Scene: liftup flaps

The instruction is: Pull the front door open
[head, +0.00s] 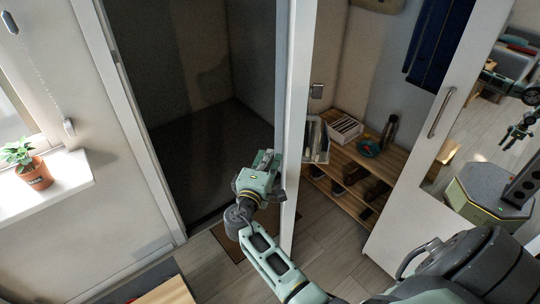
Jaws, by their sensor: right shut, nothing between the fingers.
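The front door (297,110) is white and stands swung open, seen nearly edge-on in the middle of the head view. The dark doorway (200,130) is open to its left. My right gripper (266,160) is shut and empty at the left face of the door, close to its edge. I cannot tell whether it touches the door. My right arm comes up from the lower right. My left gripper is not in view.
A wooden shoe rack (345,165) stands right of the door. A potted plant (35,172) sits on the left windowsill. Floor (320,235) shows between door and rack.

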